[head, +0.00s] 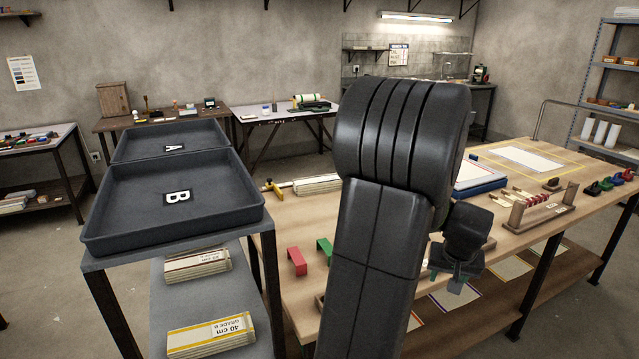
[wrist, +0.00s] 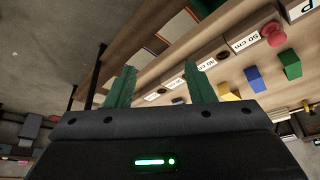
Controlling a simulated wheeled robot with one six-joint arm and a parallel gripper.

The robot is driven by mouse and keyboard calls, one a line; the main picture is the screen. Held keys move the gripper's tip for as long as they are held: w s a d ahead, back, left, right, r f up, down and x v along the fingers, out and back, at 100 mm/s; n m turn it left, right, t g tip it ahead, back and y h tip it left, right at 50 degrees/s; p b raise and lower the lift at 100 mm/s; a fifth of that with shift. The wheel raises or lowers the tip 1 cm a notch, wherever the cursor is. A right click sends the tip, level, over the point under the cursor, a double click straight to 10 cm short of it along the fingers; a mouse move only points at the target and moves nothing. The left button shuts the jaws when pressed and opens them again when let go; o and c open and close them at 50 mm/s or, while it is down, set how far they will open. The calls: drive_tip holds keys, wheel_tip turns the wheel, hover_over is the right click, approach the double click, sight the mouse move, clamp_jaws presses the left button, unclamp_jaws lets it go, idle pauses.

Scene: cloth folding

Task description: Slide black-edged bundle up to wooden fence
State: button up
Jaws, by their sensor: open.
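My gripper (head: 447,282) hangs by the front edge of the long wooden table, in the head view partly behind my own dark arm. In the wrist view its two green fingers (wrist: 160,84) stand wide apart with nothing between them. A pale layered bundle (head: 318,184) lies at the table's far left, beside a yellow-ended bar (head: 275,189); its right end is hidden by my arm. I cannot tell whether its edge is black. I cannot make out for certain which piece is the wooden fence; my arm covers much of the table.
Dark trays A (head: 174,139) and B (head: 115,222) stand at left, above a shelf with a yellow-banded bundle (head: 185,341) and a red-banded bundle (head: 191,267). A red block (head: 297,262) and a wooden peg rack (head: 540,207) are on the table. Labelled wood (wrist: 243,42) is near the fingers.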

drive_tip(key=s+m+g+y+b, duration=0.1)
drive_tip(key=s+m, duration=0.5)
drive_tip(key=m, duration=0.9)
drive_tip(key=s+d+m+g+b, duration=0.1)
drive_tip(key=s+m, duration=0.5)
drive_tip(key=m, duration=0.9)
drive_tip(key=shift+s+f+y, duration=0.15)
drive_tip(key=shift+s+y, duration=0.05)
drive_tip(key=shift+y, duration=0.2)
